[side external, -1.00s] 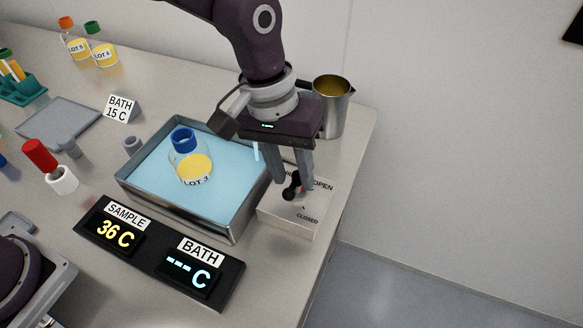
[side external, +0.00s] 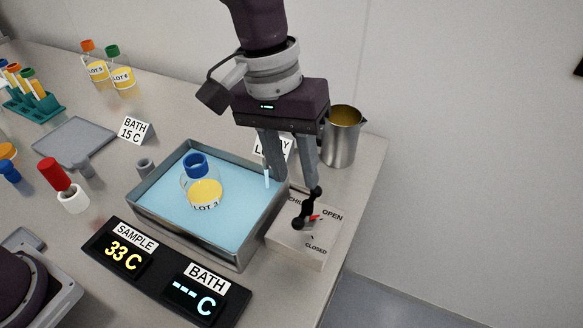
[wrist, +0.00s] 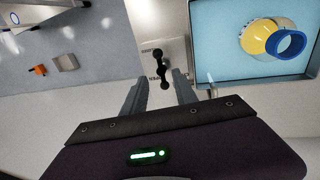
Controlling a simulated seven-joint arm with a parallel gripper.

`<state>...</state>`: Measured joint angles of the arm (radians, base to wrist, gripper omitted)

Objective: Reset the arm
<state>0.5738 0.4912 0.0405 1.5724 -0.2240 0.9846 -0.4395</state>
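My gripper (side external: 293,184) hangs above the valve box (side external: 298,246) at the right of the bath, with its two fingers apart and nothing seen between them. The black valve handle (side external: 306,209) stands on the box, below the fingertips; a red mark beside it is near the word OPEN. In the wrist view my gripper (wrist: 160,84) is open, and the handle (wrist: 162,68) lies just beyond the fingertips. The blue-capped LOT 3 bottle (side external: 203,187) stands in the blue liquid of the metal bath (side external: 190,241).
A metal jug (side external: 341,142) stands close behind my gripper. The display panel (side external: 155,276) in front reads SAMPLE 33 C and BATH dashes. A grey tray (side external: 74,142), a tube rack (side external: 33,101) and two capped bottles (side external: 118,72) are at the left.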

